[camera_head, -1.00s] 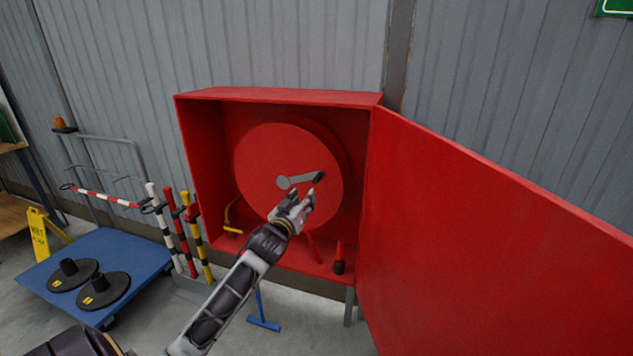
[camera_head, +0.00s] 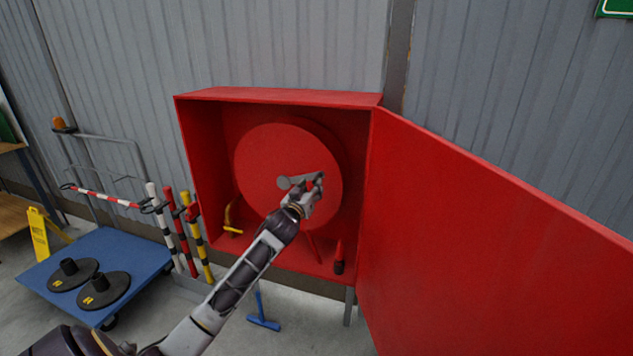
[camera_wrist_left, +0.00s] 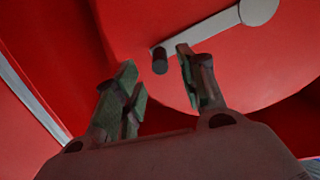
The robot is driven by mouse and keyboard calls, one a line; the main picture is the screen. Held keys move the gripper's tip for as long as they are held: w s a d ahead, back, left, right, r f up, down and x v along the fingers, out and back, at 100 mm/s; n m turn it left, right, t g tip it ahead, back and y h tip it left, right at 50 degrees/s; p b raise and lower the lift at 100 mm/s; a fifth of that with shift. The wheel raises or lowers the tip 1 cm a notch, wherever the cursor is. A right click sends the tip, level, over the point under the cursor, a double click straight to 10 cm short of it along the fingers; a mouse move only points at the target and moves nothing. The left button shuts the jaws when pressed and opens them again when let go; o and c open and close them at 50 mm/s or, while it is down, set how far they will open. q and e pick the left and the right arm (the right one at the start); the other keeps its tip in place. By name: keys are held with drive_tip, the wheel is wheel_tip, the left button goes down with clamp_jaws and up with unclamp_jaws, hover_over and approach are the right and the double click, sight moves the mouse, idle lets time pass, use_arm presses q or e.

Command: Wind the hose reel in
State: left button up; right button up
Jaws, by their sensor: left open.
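A round red hose reel (camera_head: 270,160) stands inside an open red cabinet (camera_head: 280,97). A grey crank arm (camera_head: 289,182) is fixed at the reel's centre and points right; it also shows in the left wrist view (camera_wrist_left: 215,32). Its dark handle (camera_wrist_left: 160,60) stands out from the crank's end, seen in the left wrist view. My left gripper (camera_head: 312,183) is at the handle end of the crank. Its two fingers (camera_wrist_left: 158,80) are open, one on either side of the handle in the picture; I cannot tell whether they touch it. My right gripper is not seen.
The cabinet door (camera_head: 480,230) is swung open to the right. A yellow hooked piece (camera_head: 229,220) and a red nozzle (camera_head: 339,258) are low in the cabinet. A blue trolley (camera_head: 120,250) with black bases and striped posts (camera_head: 177,230) stand at left.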

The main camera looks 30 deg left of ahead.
sight(316, 180)
use_arm(q)
drive_tip(key=shift+x, duration=3)
drive_tip(key=shift+a, duration=0.1)
drive_tip(key=shift+c, duration=0.5)
clamp_jaws()
